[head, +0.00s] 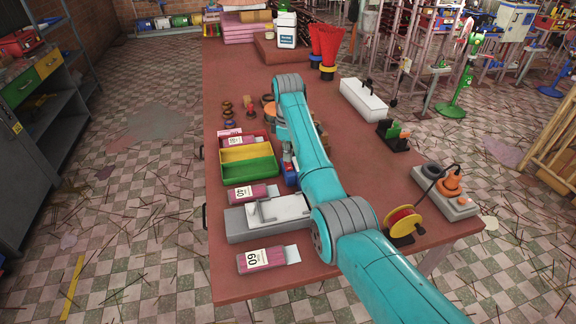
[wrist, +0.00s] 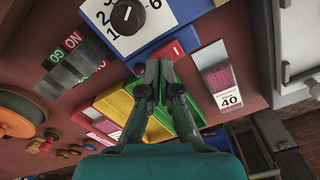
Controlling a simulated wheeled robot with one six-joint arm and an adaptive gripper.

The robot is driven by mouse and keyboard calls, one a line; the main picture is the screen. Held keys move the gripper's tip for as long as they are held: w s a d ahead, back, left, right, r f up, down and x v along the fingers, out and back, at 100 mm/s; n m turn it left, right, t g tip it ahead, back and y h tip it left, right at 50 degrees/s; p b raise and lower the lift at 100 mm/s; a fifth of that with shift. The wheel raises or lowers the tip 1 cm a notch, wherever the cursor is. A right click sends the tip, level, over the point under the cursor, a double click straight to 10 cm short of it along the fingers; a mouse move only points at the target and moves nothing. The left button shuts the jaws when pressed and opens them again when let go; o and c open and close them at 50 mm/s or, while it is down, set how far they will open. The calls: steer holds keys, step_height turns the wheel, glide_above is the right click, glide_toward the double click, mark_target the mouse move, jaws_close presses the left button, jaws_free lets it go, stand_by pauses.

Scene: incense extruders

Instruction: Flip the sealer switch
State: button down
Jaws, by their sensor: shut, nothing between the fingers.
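A blue box (wrist: 185,20) with a white dial plate and a black knob (wrist: 127,16) stands at the top of the wrist view; I take it for the sealer. A red rocker switch (wrist: 177,48) marked "I" is on its near face. My gripper (wrist: 160,68) is shut and empty, fingertips just below and left of the switch. I cannot tell whether they touch it. In the head view my gripper (head: 288,158) is above the blue box (head: 290,177), mostly hidden by my arm; the switch is not distinguishable there.
A red, yellow and green tray (head: 248,152) sits left of the gripper. A pack marked 40 (head: 247,193) and a grey-white device (head: 268,215) lie in front. Black plates lettered GO and NO (wrist: 72,60) stand left of the dial.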

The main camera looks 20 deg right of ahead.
mark_target(287, 163)
steer(key=shift+f, duration=0.8)
stand_by(0.4)
steer(key=shift+r, duration=0.1)
steer(key=shift+r, duration=3.4)
